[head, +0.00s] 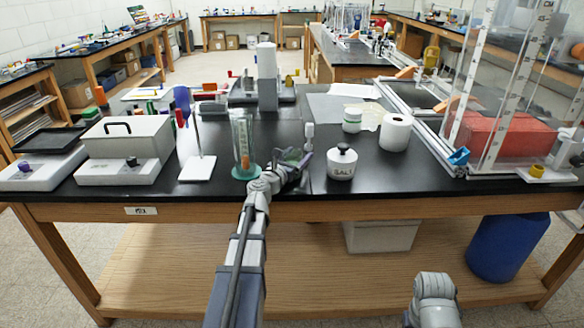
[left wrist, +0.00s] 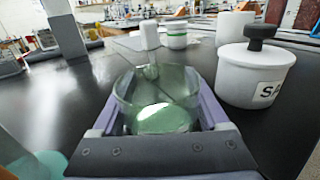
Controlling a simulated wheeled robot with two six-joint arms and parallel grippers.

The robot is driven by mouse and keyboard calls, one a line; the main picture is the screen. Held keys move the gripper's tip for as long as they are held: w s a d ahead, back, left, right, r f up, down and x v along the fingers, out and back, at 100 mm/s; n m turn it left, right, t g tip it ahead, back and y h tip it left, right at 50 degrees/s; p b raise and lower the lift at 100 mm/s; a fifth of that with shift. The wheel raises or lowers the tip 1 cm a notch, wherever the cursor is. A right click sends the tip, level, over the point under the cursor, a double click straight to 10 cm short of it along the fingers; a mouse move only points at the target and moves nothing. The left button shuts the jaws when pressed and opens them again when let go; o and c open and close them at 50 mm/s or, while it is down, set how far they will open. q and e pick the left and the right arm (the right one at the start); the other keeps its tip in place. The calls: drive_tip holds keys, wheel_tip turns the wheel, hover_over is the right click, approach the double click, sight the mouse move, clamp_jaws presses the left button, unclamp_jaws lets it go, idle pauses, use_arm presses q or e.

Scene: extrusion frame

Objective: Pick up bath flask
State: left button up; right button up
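A clear, green-tinted glass vessel (left wrist: 160,100), which I take for the bath flask, stands between the two fingers of my left gripper (left wrist: 160,105). One finger lies along each side of the glass, very close to it; I cannot tell whether both press on it. In the head view my left gripper (head: 295,170) is at the front edge of the black bench, and the greenish flask (head: 290,155) shows small and partly hidden by it. I cannot tell whether the flask rests on the bench.
A white lidded jar marked SALT (head: 341,164) stands close to the right of my left gripper. A tall glass cylinder (head: 241,140) with a teal base is close on the left. A slim white-topped item (head: 309,132) stands just behind. A white roll (head: 395,132) is farther right.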

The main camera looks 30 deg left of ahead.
use_arm(q)
drive_tip(key=c, duration=1)
drive_tip(key=shift+r, duration=0.2)
wheel_tip(320, 180, up, 10)
drive_tip(key=p, duration=1)
drive_tip(key=shift+f, duration=0.2)
